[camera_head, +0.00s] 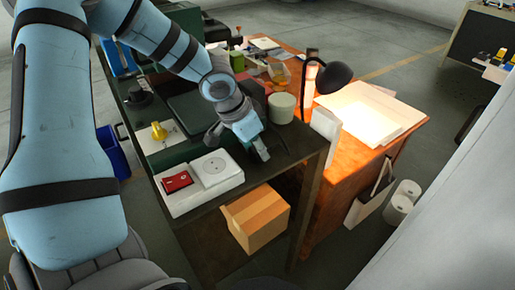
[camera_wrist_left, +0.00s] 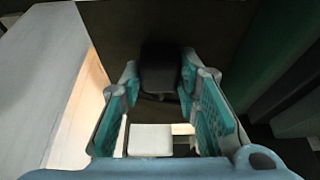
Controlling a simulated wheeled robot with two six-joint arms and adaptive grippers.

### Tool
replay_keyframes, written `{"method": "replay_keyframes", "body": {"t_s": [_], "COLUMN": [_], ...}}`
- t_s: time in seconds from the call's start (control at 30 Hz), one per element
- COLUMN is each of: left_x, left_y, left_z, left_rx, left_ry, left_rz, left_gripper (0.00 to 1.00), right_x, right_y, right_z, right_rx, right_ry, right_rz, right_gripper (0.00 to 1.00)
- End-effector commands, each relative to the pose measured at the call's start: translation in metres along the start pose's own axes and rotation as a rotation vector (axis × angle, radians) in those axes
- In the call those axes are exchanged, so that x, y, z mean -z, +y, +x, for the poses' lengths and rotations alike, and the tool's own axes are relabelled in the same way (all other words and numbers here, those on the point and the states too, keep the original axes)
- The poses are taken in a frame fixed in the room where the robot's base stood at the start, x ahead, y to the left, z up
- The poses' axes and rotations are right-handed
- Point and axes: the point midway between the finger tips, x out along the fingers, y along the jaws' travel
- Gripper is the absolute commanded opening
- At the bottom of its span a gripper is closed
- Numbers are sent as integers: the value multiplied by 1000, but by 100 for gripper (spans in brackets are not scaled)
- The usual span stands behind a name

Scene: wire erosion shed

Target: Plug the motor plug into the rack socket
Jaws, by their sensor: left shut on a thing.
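The rack socket (camera_head: 211,168) is a round grey-white outlet on a white box, beside a red switch (camera_head: 177,181), on the dark rack top. My left gripper (camera_head: 262,152) is just right of the socket box in the head view, pointing down and apart from the socket. In the left wrist view a dark block (camera_wrist_left: 160,70), apparently the motor plug, sits between the fingertips of the left gripper (camera_wrist_left: 160,78), which is shut on it. The plug's pins and any cable cannot be made out. My right gripper is not in view.
A yellow knob (camera_head: 159,131) stands behind the socket box. A black lamp (camera_head: 334,76) and a pale cylinder (camera_head: 282,107) stand right of my left arm. A cardboard box (camera_head: 257,218) is on the lower shelf. The rack top's front right is clear.

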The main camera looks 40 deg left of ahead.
Motion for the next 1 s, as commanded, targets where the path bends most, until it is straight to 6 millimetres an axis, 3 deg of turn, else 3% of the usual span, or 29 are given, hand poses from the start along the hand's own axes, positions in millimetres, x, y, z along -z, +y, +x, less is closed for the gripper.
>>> {"method": "replay_keyframes", "body": {"t_s": [0.27, 0.6, 0.73, 1.0], "left_x": [13, 53, 65, 76], "left_y": [0, -1, 0, 0], "left_z": [-29, -125, -155, -184], "left_rx": [2, 3, 3, 1], "left_ry": [3, 4, 3, 1], "left_rz": [1, 0, 0, 0], "left_gripper": [5, 5, 5, 5], "right_x": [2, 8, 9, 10], "right_y": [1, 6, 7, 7], "right_z": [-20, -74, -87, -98], "right_rx": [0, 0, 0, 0], "right_ry": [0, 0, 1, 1], "right_rz": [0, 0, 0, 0], "right_gripper": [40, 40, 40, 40]}}
